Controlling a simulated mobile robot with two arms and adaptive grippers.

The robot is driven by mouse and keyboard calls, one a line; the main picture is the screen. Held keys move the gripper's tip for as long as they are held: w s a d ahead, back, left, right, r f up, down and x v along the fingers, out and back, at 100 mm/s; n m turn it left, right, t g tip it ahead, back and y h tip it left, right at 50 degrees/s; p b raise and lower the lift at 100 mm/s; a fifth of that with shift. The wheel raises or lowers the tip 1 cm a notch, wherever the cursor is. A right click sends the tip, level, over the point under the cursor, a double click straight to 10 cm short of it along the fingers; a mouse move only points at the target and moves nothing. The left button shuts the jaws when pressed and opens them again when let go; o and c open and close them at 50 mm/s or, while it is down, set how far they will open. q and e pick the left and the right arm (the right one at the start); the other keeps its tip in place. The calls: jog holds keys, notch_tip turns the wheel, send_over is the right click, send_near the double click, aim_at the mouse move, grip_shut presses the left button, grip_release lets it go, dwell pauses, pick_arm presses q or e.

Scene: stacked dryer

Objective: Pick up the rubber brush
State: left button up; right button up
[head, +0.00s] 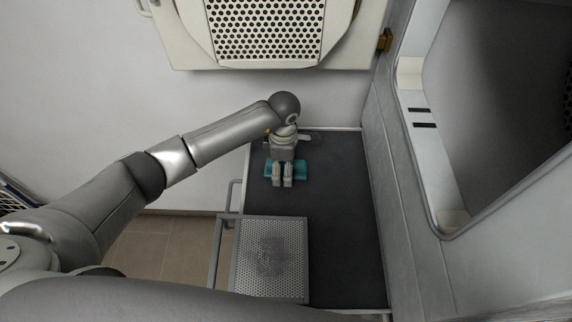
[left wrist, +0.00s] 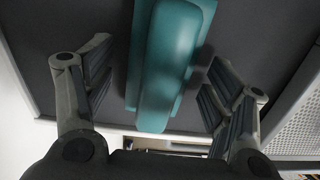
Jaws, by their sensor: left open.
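The rubber brush is a teal block with a rounded raised ridge. In the head view the brush (head: 301,170) lies on the dark shelf, partly hidden under my left gripper (head: 283,184). In the left wrist view the brush (left wrist: 169,62) runs from the top edge down to between the fingers of my left gripper (left wrist: 160,105). The fingers are open, one on each side of the brush, with a visible gap on both sides. My right gripper is not in view.
A perforated metal box (head: 270,257) with a lint patch sits on the front part of the dark shelf (head: 345,215). A grey wall panel and a large round-cornered dryer opening (head: 490,100) stand to the right. A perforated white door (head: 265,25) is at the top. The shelf's middle is clear.

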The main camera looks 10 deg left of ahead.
pick_arm(q)
jog(key=shift+c, duration=0.4)
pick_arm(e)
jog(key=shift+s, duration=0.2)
pick_arm(q)
jog(key=shift+c, duration=1.3)
jog(key=c, duration=0.8)
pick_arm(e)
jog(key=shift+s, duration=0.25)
pick_arm(q)
jog(key=shift+r, duration=0.2)
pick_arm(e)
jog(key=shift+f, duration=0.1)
